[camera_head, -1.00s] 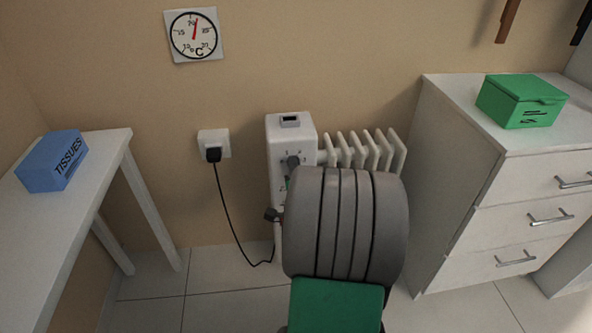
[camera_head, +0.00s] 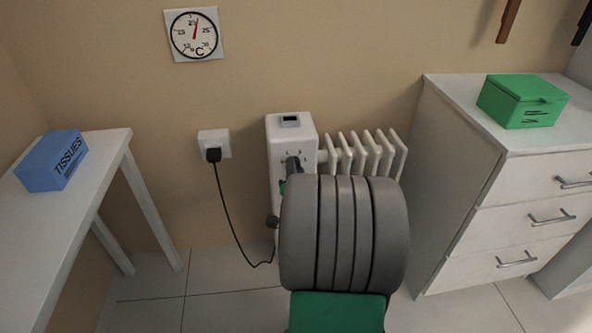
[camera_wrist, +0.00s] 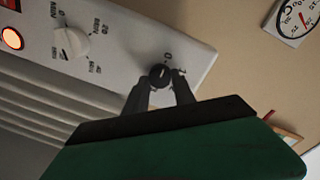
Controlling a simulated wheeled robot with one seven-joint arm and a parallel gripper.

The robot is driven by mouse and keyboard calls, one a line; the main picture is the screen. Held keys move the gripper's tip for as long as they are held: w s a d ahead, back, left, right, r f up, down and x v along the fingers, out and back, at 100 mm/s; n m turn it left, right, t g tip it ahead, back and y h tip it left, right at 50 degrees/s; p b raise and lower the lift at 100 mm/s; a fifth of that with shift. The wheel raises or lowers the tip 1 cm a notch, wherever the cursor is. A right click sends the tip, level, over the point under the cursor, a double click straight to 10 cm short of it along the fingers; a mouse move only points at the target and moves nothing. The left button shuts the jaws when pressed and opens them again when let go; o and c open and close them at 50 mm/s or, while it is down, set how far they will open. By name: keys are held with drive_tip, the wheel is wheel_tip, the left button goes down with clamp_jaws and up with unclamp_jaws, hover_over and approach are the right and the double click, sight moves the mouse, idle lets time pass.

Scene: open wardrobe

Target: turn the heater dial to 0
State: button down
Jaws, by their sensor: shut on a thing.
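The white heater (camera_head: 278,133) stands against the wall in the head view. In the wrist view its control panel (camera_wrist: 125,35) runs diagonally. My gripper (camera_wrist: 160,82) is shut on a small dark round dial (camera_wrist: 160,73) near the panel's lower right end. Marks that look like "0" and "1" are printed beside this dial. Its pointer direction cannot be made out between the fingers. A separate white knob (camera_wrist: 73,43), with marks around it, sits further left on the panel. In the head view my grey wrist hides the heater's lower part.
An orange-red light (camera_wrist: 12,38) glows on the panel. Heater fins (camera_head: 365,150) extend right, close to a white drawer unit (camera_head: 465,190). A black cord (camera_head: 235,225) hangs from the wall socket (camera_head: 213,144). A white table (camera_head: 75,190) stands left.

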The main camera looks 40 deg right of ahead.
drive_tip(key=c, duration=1)
unclamp_jaws()
drive_tip(key=shift+c, duration=0.2)
drive_tip(key=v, duration=0.7)
drive_tip(key=shift+s+a+b, duration=0.25)
drive_tip(key=shift+s+b, duration=0.05)
drive_tip(key=shift+s, duration=0.05)
